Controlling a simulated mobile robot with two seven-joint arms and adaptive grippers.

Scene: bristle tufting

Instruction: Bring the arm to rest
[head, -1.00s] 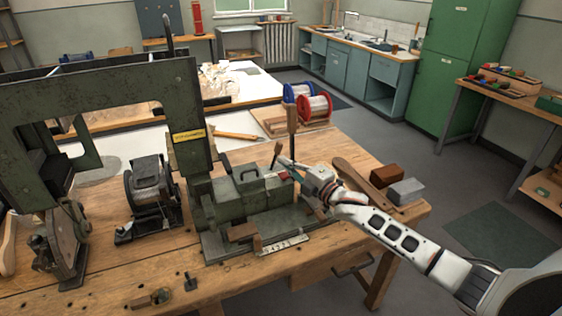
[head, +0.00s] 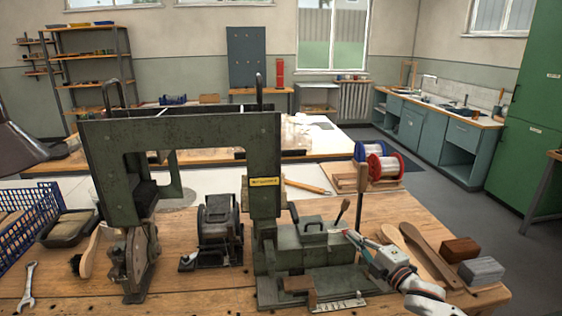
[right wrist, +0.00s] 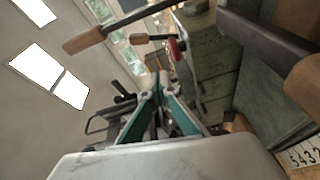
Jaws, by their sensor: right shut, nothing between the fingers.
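My right arm comes in from the lower right in the head view. Its gripper (head: 352,236) is at the right side of the green tufting machine (head: 312,240), close to the machine's levers. In the right wrist view the gripper's fingers (right wrist: 158,98) are together with nothing between them. Wooden-handled levers (right wrist: 84,40) and the green machine body show just beyond the fingers there. Whether the fingertips touch the machine cannot be told. My left gripper is not in view.
The workbench (head: 390,292) also carries wooden brush backs (head: 428,250), a brown block (head: 460,249), a grey block (head: 481,270), wire spools (head: 385,167), a blue basket (head: 28,222) and a wrench (head: 28,287). The tall green frame (head: 265,170) stands left of the gripper.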

